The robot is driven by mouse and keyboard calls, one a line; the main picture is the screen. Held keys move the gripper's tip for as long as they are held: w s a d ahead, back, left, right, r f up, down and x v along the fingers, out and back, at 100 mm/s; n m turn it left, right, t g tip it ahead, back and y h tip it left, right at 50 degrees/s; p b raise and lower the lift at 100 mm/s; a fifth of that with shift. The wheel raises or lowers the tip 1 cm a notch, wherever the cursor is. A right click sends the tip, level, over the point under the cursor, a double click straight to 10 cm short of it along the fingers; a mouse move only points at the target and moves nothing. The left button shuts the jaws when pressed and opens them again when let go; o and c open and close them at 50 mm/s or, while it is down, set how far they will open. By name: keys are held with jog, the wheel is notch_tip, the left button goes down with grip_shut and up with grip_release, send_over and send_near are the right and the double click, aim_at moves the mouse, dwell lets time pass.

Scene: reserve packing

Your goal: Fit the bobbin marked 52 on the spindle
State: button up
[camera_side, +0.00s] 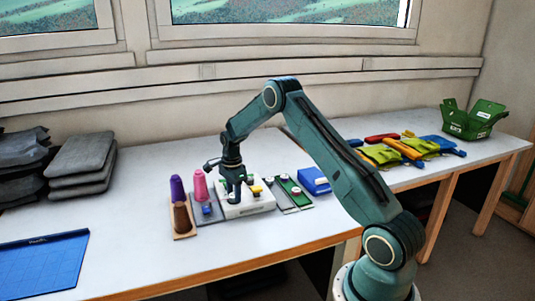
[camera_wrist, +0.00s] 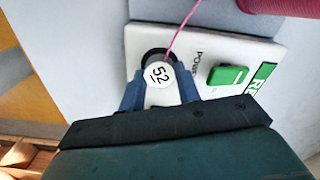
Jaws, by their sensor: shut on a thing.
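The bobbin marked 52 (camera_wrist: 158,75) shows its round white face in the wrist view, with a pink thread running up from it. My gripper (camera_wrist: 160,90) is shut on it, one blue finger on each side. Behind the bobbin is a dark round area on the white winder unit (camera_wrist: 222,47), which carries the word POWER and a green switch (camera_wrist: 228,75). In the side view my gripper (camera_side: 235,196) is low over the white unit (camera_side: 262,204); the bobbin is too small to make out there. The spindle is hidden, and I cannot tell whether the bobbin touches it.
Left of the unit stand purple (camera_side: 177,188), pink (camera_side: 200,185) and brown (camera_side: 182,217) thread cones. A blue box (camera_side: 315,181) and a green strip (camera_side: 295,191) lie to its right. Grey folded cloths (camera_side: 82,160) and a blue mat (camera_side: 40,265) are further left. The front middle table is clear.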

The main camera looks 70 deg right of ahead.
jog(key=shift+f, duration=0.1)
dwell(0.7)
jog(key=o, duration=1.4)
jog(key=shift+r, duration=0.2)
jog(key=shift+r, duration=3.7)
jog(key=shift+r, duration=0.1)
